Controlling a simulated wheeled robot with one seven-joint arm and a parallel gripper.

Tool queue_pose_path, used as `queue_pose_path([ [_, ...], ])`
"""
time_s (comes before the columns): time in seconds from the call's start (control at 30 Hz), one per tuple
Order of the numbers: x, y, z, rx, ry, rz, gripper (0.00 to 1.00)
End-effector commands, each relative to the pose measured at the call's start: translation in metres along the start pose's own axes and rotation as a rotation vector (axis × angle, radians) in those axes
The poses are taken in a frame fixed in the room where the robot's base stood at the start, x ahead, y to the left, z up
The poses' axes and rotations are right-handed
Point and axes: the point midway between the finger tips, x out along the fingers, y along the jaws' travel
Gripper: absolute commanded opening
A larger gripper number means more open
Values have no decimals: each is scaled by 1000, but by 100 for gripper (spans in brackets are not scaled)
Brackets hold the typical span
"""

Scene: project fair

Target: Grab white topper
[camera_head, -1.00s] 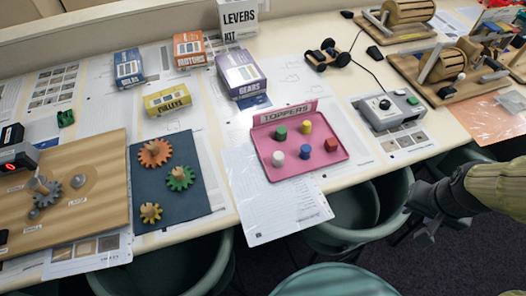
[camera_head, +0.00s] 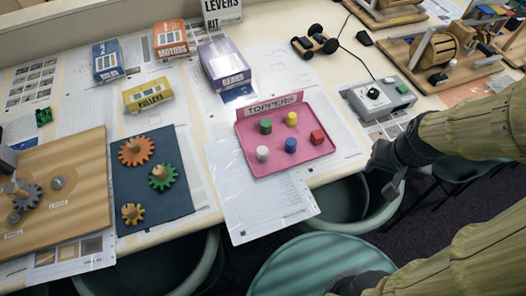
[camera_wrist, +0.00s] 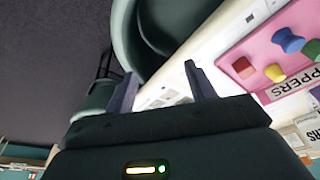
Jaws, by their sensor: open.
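The white topper (camera_head: 262,153) is a small cylinder at the front left of the pink tray (camera_head: 247,125), whose back sign reads TOPPERS. A green topper (camera_head: 266,126), yellow topper (camera_head: 291,118), blue topper (camera_head: 290,144) and red topper (camera_head: 317,137) share the tray. My gripper (camera_head: 382,168) is right of the tray, near the table's front edge, apart from all the toppers. In the wrist view my gripper (camera_wrist: 162,88) is open with nothing between its fingers. There the red topper (camera_wrist: 243,67) and others show at upper right; I do not see the white one.
A paper sheet (camera_head: 260,205) overhangs the table edge before the tray. A grey control box (camera_head: 380,97) stands behind my gripper. The purple gears box (camera_head: 224,65) is behind the tray, and a dark mat (camera_head: 150,200) with gears is left. Green chairs (camera_head: 310,265) stand in front.

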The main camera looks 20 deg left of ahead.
Motion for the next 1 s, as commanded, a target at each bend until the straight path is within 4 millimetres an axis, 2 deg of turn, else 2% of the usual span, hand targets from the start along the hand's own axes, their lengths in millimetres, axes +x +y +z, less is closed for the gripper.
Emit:
queue_pose_path([
  [0.07, -5, -9, -7, -3, -6, -7, 54],
  [0.17, -13, -33, -19, -3, -27, -20, 54],
  [0.27, -24, -69, -34, 5, -59, -35, 54],
  [0.47, -51, -162, -50, 32, -137, -42, 54],
  [0.6, -71, -229, -43, 50, -187, -26, 54],
  [0.7, -82, -266, -33, 64, -211, -10, 54],
  [0.83, -90, -291, -23, 79, -226, 5, 54],
  [1.0, -89, -295, -20, 86, -230, 9, 54],
])
